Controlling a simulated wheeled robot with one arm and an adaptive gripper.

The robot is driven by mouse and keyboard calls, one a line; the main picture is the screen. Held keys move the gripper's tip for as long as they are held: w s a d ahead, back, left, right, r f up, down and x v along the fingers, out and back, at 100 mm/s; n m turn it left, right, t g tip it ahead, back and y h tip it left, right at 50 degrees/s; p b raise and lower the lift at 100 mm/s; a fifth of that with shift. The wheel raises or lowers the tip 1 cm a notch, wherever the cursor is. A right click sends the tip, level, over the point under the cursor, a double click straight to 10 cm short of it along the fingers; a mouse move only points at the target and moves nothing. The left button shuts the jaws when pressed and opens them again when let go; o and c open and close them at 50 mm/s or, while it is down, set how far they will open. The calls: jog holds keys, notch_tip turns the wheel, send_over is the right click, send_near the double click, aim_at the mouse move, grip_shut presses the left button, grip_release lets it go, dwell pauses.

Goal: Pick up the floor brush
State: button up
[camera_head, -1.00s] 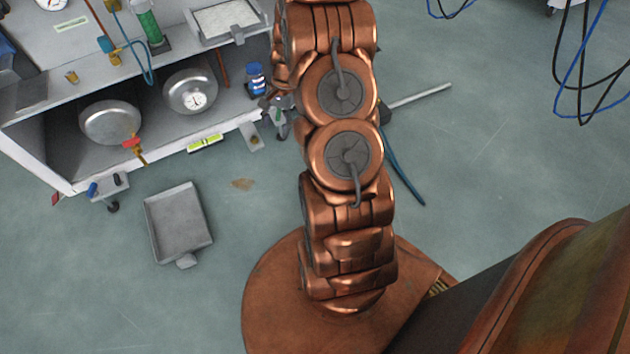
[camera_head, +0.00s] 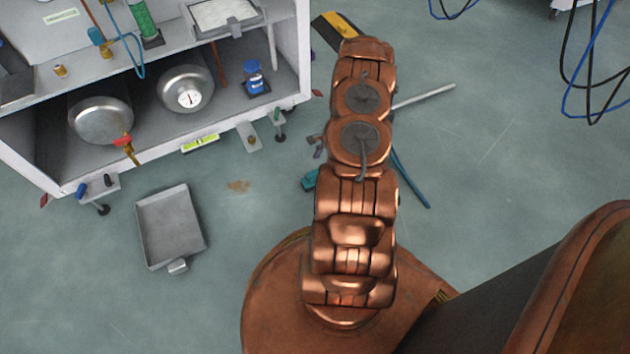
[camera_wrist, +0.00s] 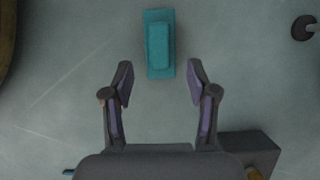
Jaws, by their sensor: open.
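A teal block with a raised top (camera_wrist: 160,42), which looks like the floor brush, lies on the floor in the wrist view, at top centre. In the head view a teal end of it (camera_head: 310,180) shows at the left of my arm, and the rest is hidden behind the arm. My gripper (camera_wrist: 160,73) is open and empty. Its two fingers with purple pads point toward the near end of the teal block, one on either side of its line. In the head view my gripper is mostly hidden, with a small purple-grey part (camera_head: 316,148) showing beside the arm.
A grey dustpan (camera_head: 170,229) lies on the floor at left. A white cabinet (camera_head: 150,152) with metal vessels stands at upper left, with feet near the arm. A pale rod (camera_head: 427,96) and a blue strip (camera_head: 411,180) lie right of my arm.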

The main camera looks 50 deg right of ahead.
aim_at(316, 172)
jog(key=b+x, duration=0.3)
jog(key=x, duration=0.4)
jog(key=shift+a+f, duration=0.1)
grip_shut()
dwell(0.5)
